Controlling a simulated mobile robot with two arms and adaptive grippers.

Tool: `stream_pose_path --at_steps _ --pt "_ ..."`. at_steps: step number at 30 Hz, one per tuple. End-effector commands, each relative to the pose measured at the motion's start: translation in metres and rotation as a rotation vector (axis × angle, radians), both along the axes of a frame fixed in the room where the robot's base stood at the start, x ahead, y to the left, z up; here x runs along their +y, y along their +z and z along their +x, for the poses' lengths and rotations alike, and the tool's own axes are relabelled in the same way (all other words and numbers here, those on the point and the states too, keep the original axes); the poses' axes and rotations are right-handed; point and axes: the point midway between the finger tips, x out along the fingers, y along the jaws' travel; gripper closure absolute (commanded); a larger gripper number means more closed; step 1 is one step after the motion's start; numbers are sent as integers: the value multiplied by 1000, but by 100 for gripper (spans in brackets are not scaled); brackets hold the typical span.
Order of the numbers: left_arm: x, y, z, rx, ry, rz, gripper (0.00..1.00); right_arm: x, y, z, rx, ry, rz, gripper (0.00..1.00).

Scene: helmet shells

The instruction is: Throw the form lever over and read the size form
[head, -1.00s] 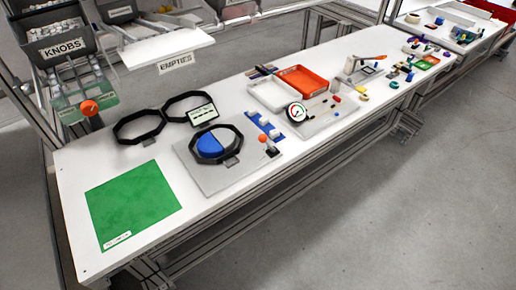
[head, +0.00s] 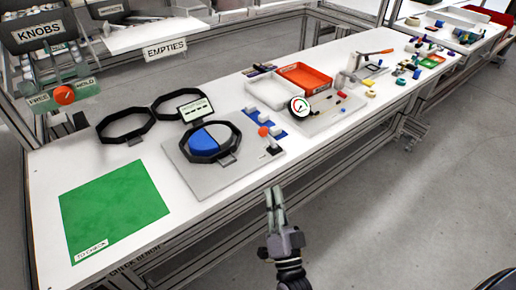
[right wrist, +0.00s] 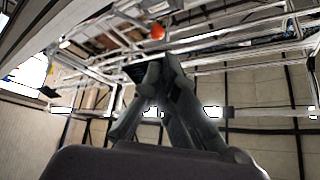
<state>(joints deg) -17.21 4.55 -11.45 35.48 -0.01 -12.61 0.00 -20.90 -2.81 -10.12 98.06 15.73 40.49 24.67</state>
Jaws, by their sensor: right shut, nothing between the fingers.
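The size form is a round disc (head: 203,143), part blue and part white, inside a black octagonal ring (head: 236,148) on a grey plate (head: 207,183). The form lever, with an orange ball knob (head: 263,131), stands at the plate's right side and leans up-left. A small sign or screen (head: 196,109) stands behind the ring; its text is too small to read. My right gripper (head: 275,190) is shut and empty, in front of the table edge, apart from the lever. In the right wrist view its fingers (right wrist: 165,65) point toward an orange ball (right wrist: 157,32), probably the knob. My left gripper is out of view.
A green mat (head: 113,208) is at the left. A dial gauge (head: 300,106), an orange tray (head: 304,78) and small parts stand farther right. Open floor lies before the table.

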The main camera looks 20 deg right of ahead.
Motion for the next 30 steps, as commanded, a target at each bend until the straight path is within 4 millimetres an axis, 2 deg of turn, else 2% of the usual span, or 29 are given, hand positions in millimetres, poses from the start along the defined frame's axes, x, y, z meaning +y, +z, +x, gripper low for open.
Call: stream_pose_path --at_steps 7,11,14,24,30 --pt "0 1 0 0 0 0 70 0 0 1 3 1 -2 100" --pt "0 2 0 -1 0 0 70 0 4 8 3 1 -2 100" --pt "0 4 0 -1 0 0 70 -2 11 21 1 -1 -3 100" --pt "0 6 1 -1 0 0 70 -8 41 86 0 0 -2 100" --pt "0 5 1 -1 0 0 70 -11 53 114 3 0 -3 100"
